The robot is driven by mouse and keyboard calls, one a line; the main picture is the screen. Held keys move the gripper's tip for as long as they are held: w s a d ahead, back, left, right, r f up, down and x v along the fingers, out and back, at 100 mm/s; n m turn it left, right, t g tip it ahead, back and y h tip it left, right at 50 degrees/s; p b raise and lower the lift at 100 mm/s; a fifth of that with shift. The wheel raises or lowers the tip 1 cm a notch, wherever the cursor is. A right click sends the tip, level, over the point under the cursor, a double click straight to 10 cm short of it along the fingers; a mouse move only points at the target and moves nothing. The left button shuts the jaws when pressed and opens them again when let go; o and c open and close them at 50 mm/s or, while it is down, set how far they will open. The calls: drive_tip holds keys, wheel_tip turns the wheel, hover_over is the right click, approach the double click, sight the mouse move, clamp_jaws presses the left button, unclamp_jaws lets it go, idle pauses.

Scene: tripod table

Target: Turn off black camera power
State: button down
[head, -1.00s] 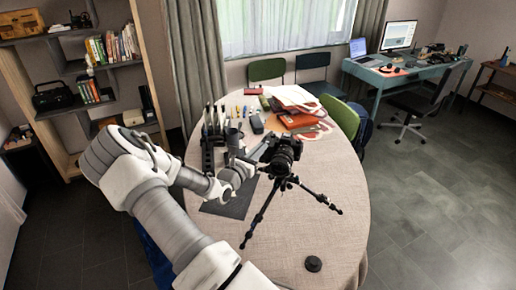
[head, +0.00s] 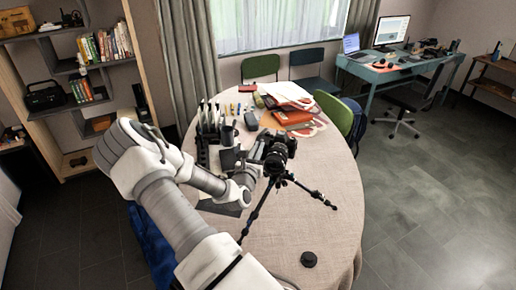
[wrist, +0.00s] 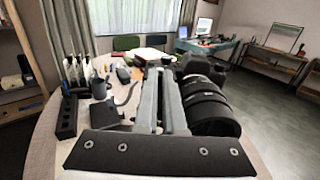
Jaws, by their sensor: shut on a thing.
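The black camera (head: 275,150) stands on a black tripod (head: 258,208) on the round table, its lens towards me. In the wrist view the camera's large lens (wrist: 208,108) fills the space just right of my fingers. My gripper (head: 258,165) is at the left side of the camera. In the wrist view my gripper (wrist: 166,72) has its two grey fingers close together, pointing forward alongside the lens. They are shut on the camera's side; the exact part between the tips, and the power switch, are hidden.
The round table (head: 320,235) has free cloth at the front and right. A black lens cap (head: 309,259) lies near the front. A dark holder with upright tools (head: 205,130) stands left of the camera. Papers and a red folder (head: 292,116) lie behind it.

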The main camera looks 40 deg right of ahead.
drive_tip(key=c, duration=1)
unclamp_jaws()
drive_tip(key=b+v, duration=0.3)
drive_tip(key=v, duration=1.4)
drive_tip(key=shift+s+a, duration=0.15)
drive_tip(key=shift+a, duration=0.05)
drive_tip(key=shift+r, duration=0.1)
